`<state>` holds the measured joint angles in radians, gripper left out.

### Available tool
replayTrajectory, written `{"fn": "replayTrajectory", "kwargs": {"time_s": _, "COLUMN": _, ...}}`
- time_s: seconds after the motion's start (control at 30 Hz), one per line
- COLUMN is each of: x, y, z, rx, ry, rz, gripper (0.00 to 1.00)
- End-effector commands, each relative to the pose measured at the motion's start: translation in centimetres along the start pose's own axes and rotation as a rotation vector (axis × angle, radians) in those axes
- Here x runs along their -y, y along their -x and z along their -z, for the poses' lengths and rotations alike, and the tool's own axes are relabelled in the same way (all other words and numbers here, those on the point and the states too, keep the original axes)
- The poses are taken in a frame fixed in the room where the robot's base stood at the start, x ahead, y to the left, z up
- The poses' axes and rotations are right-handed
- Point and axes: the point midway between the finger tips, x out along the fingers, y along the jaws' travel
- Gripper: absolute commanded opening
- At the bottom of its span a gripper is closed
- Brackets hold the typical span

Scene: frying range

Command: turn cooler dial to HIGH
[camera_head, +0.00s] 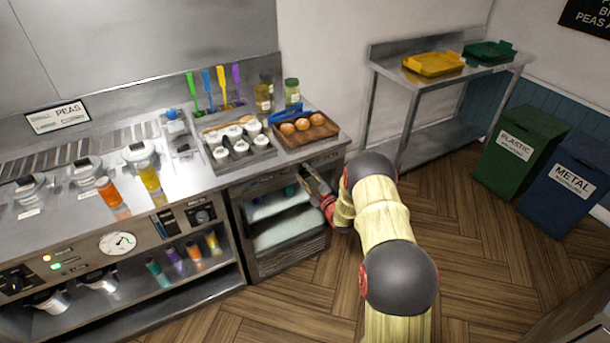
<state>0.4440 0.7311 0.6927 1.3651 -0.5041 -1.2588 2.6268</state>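The cooler (290,262) is the under-counter unit with pale shelves or contents inside, below the right end of the steel counter. A dark strip (262,183) runs along its top edge. I cannot make out a dial or a HIGH mark on that strip, and my gripper hides part of its right side. My gripper (312,182) is in front of the cooler's upper right part, just below the counter edge. Its fingers are small and dark here, so I cannot tell whether they are open or touching anything. I see no object held in it.
A black knob (203,216) sits on the panel left of the cooler, near a round gauge (118,243). The counter above holds an egg tray (305,130) and a tray of white cups (238,140).

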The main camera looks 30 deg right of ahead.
Motion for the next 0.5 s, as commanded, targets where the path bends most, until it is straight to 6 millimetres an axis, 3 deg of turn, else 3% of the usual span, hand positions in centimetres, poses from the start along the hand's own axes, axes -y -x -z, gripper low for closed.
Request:
{"fn": "replayTrajectory", "kwargs": {"time_s": 0.3, "x": 0.0, "y": 0.02, "z": 0.03, "rx": 0.0, "ry": 0.0, "rz": 0.0, "gripper": 0.48}}
{"fn": "replayTrajectory", "kwargs": {"time_s": 0.5, "x": -0.01, "y": 0.01, "z": 0.0, "rx": 0.0, "ry": 0.001, "rz": 0.0, "gripper": 0.48}}
